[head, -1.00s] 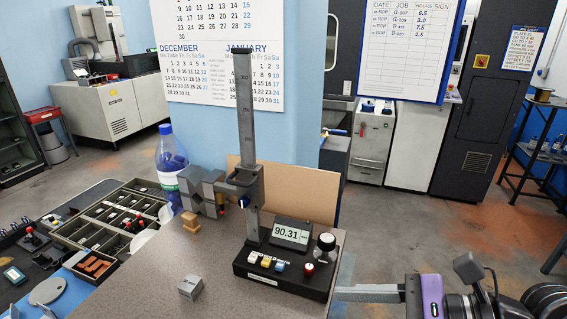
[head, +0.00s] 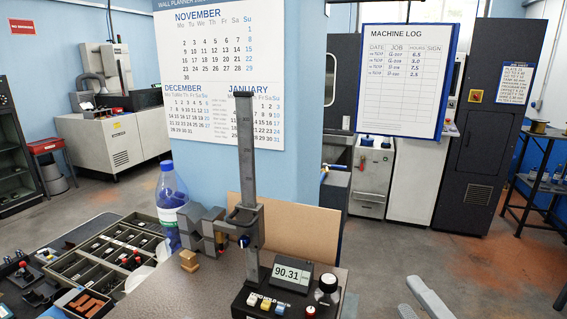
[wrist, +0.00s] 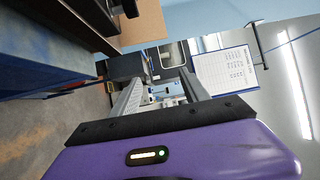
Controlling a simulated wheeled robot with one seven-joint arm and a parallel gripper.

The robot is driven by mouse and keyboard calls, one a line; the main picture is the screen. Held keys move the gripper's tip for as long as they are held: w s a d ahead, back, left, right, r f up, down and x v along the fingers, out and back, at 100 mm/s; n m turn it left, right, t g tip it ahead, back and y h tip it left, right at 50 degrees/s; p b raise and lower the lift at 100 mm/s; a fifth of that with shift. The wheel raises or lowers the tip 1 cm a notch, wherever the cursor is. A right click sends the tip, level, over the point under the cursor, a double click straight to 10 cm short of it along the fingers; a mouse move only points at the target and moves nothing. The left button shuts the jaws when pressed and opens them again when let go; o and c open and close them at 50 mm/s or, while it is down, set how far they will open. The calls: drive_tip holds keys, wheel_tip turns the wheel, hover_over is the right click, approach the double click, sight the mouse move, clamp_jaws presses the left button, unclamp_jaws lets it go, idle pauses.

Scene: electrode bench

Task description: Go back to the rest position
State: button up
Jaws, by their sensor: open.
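My gripper shows in the wrist view (wrist: 161,82) as a purple body with two grey fingers spread apart, nothing between them. In the head view only the grey fingers (head: 408,293) show at the bottom edge, right of the bench and clear of it. The height gauge (head: 247,170) stands upright on the bench, its display (head: 291,273) reading 90.31. The rest of my arm is out of the head view.
The bench top (head: 190,293) carries a plastic bottle (head: 170,210), grey stepped blocks (head: 205,228) and a small wooden piece (head: 188,261). A compartment tray (head: 92,267) is at left. Open floor (head: 400,250) lies right of the bench.

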drive_tip(key=s+f+n+g+h, duration=0.1)
drive_tip(key=s+f+n, duration=0.3)
drive_tip(key=s, duration=0.7)
drive_tip(key=s+a+f+n+g+h, duration=0.1)
drive_tip(key=s+f+n, duration=0.4)
drive_tip(key=s, duration=0.6)
drive_tip(key=s+f+n+g+h, duration=0.1)
drive_tip(key=s+f+n, duration=0.4)
drive_tip(key=s, duration=0.7)
drive_tip(key=shift+a+n+h, duration=0.2)
drive_tip(key=shift+n+h, duration=0.1)
drive_tip(key=shift+n, duration=0.5)
